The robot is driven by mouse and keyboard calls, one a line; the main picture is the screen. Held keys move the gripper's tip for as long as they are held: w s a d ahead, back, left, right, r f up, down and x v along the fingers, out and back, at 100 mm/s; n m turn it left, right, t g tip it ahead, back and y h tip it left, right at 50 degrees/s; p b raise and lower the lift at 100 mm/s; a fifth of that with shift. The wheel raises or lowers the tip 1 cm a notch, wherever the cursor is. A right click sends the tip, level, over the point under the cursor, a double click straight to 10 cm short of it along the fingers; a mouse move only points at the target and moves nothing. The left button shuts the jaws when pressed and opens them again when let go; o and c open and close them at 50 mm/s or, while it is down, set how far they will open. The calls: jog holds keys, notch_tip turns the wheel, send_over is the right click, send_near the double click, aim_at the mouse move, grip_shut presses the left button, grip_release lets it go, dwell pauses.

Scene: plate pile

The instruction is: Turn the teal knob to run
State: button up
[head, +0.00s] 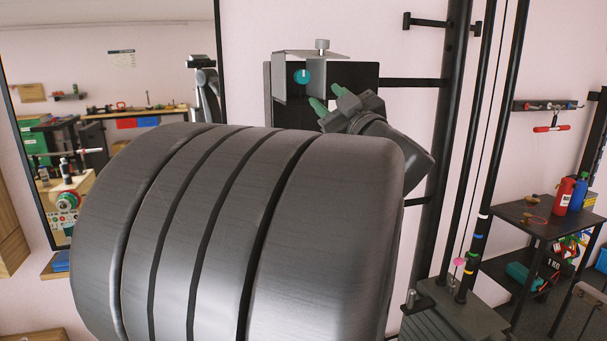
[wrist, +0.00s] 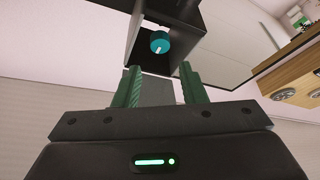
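The teal knob (head: 302,77) is small and round with a white pointer mark, set on a dark box (head: 350,80) on the wall. In the wrist view the knob (wrist: 159,43) sits recessed under the box's hood, ahead of my fingers. My gripper (head: 326,106) is just below and to the right of the knob in the head view, with green fingertips apart. In the wrist view my gripper (wrist: 160,76) is open, with nothing between the fingers, and the knob lies beyond the fingertips, apart from them. Any run label is not legible.
A mirror-like panel (head: 120,60) hangs at left. Black upright bars (head: 480,130) stand right of the box.

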aim_at(303, 78)
jog(key=p+x, duration=0.2)
jog(key=x, duration=0.9)
jog(key=shift+s+r+p, duration=0.1)
jog(key=shift+p, duration=0.2)
jog(key=shift+w+a+m, duration=0.25)
jog(key=shift+w+m, duration=0.05)
jog(key=shift+m, duration=0.1)
jog(key=shift+m+t+h+b, duration=0.3)
jog(key=shift+m+t+h, duration=0.1)
jog(key=shift+m, duration=0.3)
jog(key=m+h, duration=0.1)
jog(key=m, duration=0.2)
jog(key=shift+s+t, duration=0.15)
jog(key=shift+t, duration=0.25)
jog(key=shift+m+h, duration=0.8)
jog(key=shift+m, duration=0.4)
jog(key=m+t+h, duration=0.1)
jog(key=m, duration=0.2)
jog(key=shift+h, duration=0.4)
jog(key=b+v, duration=0.3)
jog(key=v, duration=1)
jog(key=shift+s+d+m, duration=0.2)
jog(key=shift+m, duration=0.1)
jog(key=shift+a, duration=0.1)
